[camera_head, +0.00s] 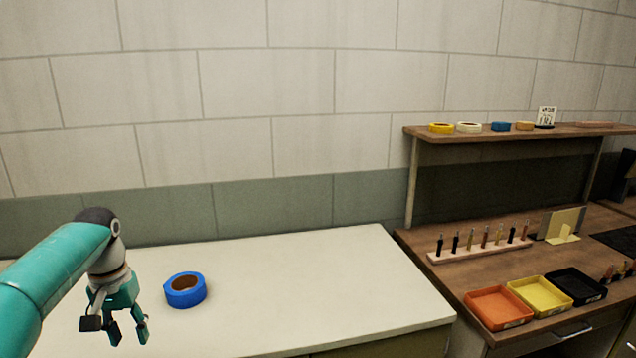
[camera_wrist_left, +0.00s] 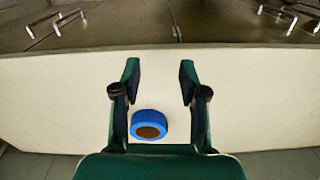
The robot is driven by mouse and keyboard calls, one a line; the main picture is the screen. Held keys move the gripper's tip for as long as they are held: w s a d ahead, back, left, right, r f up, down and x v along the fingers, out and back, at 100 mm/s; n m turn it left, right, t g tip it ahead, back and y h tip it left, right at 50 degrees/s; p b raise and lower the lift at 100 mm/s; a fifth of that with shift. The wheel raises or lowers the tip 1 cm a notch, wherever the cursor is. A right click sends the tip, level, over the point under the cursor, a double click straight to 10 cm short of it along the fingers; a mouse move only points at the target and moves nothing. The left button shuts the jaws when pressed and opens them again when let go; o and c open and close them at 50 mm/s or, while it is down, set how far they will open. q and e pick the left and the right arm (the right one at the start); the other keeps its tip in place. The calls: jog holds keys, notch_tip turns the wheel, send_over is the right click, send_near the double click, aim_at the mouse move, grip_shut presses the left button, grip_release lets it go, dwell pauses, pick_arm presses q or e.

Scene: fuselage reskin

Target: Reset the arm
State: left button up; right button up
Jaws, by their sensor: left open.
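My left arm comes in from the left in the head view. My left gripper (camera_head: 128,336) is open and empty, pointing down above the white counter, to the left of a blue tape roll (camera_head: 185,290). The roll lies flat on the counter, with its brown core facing up, and is apart from the fingers. In the left wrist view, the gripper (camera_wrist_left: 157,80) has its two fingers spread wide, and the blue tape roll (camera_wrist_left: 147,125) shows in the space between them. My right gripper is not in view.
The white counter (camera_head: 300,280) is otherwise clear. To its right, a wooden bench (camera_head: 470,272) holds an orange tray (camera_head: 498,308), a yellow tray (camera_head: 540,295), a black tray (camera_head: 576,286) and a tool rack (camera_head: 480,246). A shelf (camera_head: 480,134) above holds tape rolls. A tiled wall stands behind.

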pick_arm(q)
jog(key=s+d+f+m+h, duration=0.1)
jog(key=d+f, duration=0.7)
jog(key=f, duration=0.5)
jog(key=s+d+f+m+h, duration=0.1)
jog(key=d+f+h, duration=0.1)
jog(key=d+f, duration=0.95)
jog(key=s+d+f, duration=0.2)
jog(key=s+f, duration=0.2)
jog(key=s, duration=0.3)
jog(key=s+d+f+n, duration=0.1)
jog(key=s+d+f, duration=0.2)
jog(key=s, duration=0.4)
jog(key=s+d+f+h, duration=0.1)
jog(key=s+d+f, duration=0.2)
jog(key=s+f, duration=0.2)
jog(key=s, duration=0.2)
jog(key=shift+s+f+t, duration=0.3)
jog(key=shift+s+f, duration=0.05)
jog(key=shift+f, duration=0.05)
